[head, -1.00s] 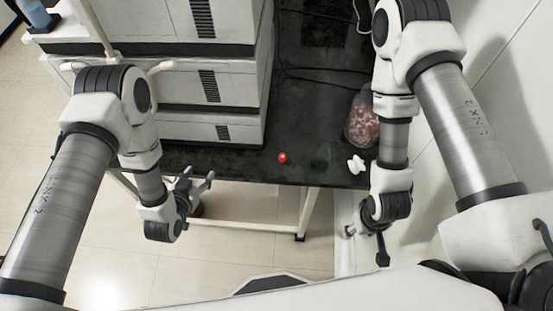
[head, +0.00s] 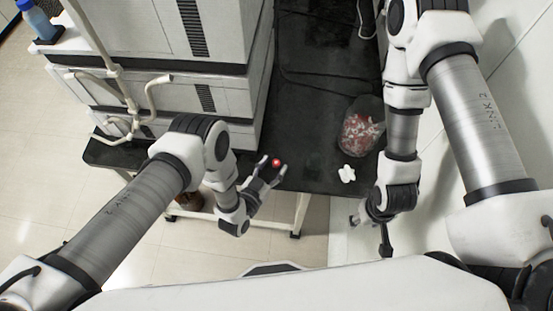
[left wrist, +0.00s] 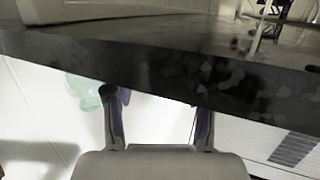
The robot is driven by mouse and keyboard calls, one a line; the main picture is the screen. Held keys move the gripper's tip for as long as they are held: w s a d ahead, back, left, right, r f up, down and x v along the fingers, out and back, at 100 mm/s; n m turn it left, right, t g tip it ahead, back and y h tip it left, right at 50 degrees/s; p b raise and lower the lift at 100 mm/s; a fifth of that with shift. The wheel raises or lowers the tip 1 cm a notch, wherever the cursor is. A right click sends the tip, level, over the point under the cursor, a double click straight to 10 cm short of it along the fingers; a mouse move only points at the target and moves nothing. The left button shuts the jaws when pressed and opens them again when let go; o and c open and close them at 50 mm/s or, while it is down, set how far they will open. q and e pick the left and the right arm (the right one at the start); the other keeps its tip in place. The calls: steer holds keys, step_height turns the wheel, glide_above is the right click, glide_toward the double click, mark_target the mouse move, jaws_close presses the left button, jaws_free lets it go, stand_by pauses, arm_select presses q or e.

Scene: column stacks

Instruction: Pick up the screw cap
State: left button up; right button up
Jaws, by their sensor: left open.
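A small round red thing, likely the screw cap (head: 276,162), shows in the head view near the front edge of the black table (head: 318,175). My left gripper (head: 270,169) is open, with its fingertips right at the red thing; I cannot tell whether they touch it. In the left wrist view the two fingers (left wrist: 157,95) are spread apart with nothing seen between them. The red thing does not show clearly there. My right gripper (head: 372,222) hangs at the right, away from the red thing; its jaws are unclear.
A small white lobed piece (head: 347,173) and a clear container with red and white contents (head: 361,128) are on the table's right. Stacked white instrument units (head: 200,60) stand at the left. Dark cables lie farther back. The table's middle is clear.

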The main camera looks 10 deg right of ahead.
arm_select(q)
steer(key=shift+w+d+f, duration=0.15)
steer(key=shift+w+d, duration=0.25)
steer(key=shift+w, duration=0.1)
steer(key=c, duration=0.8)
